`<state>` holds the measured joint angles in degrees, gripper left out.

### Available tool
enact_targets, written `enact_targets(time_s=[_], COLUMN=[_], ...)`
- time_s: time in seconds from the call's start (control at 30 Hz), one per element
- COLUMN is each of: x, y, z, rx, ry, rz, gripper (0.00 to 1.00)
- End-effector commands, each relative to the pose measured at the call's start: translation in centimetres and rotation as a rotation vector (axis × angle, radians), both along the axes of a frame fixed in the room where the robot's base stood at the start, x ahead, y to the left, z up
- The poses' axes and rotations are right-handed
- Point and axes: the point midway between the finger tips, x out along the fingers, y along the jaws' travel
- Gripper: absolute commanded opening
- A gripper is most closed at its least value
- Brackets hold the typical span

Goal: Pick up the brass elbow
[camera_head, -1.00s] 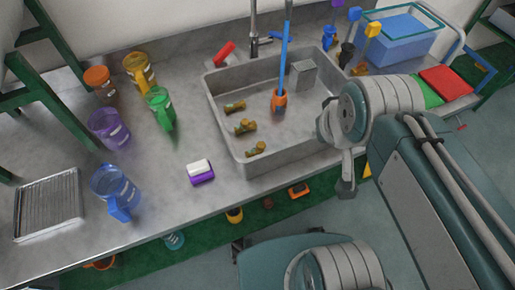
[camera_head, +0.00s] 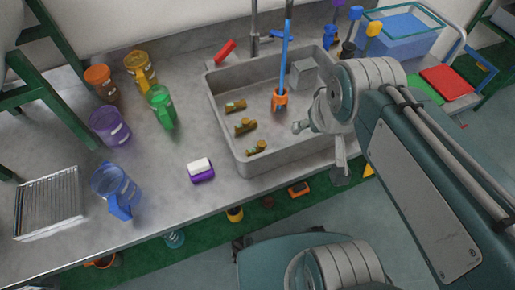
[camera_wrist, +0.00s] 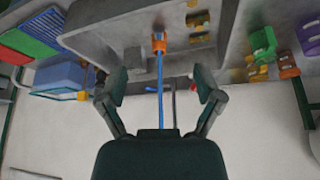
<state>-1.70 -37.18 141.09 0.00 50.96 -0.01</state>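Three small brass fittings lie apart on the sink floor: a far one (camera_head: 235,106), a middle one (camera_head: 245,127) and a near one (camera_head: 257,148). They are too small for me to tell surely which is the elbow. In the wrist view, brass pieces show near the top edge, one of them (camera_wrist: 197,19) right of the blue brush handle. My gripper (camera_wrist: 157,85) is open and empty, its two fingers spread wide. In the head view it hangs by the sink's right side, to the right of the fittings and apart from them.
The grey sink (camera_head: 222,137) has raised walls. A blue-handled brush with an orange head (camera_head: 280,99) stands in it, near a grey block (camera_head: 304,72). The faucet (camera_head: 255,30) rises behind. A white and purple sponge (camera_head: 201,171) and several colored jugs stand left.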

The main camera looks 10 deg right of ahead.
Motion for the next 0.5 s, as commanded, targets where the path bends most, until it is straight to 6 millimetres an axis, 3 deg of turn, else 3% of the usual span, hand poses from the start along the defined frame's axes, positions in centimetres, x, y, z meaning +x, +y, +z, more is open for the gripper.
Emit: enact_targets(time_s=[0.27,0.5], x=[5.4,9.3], y=[2.8,5.8], z=[-3.5,-8.1], rx=[-0.012,-0.032], ry=[0.159,0.286], rz=[0.089,0.161], gripper=[1.0,1.0])
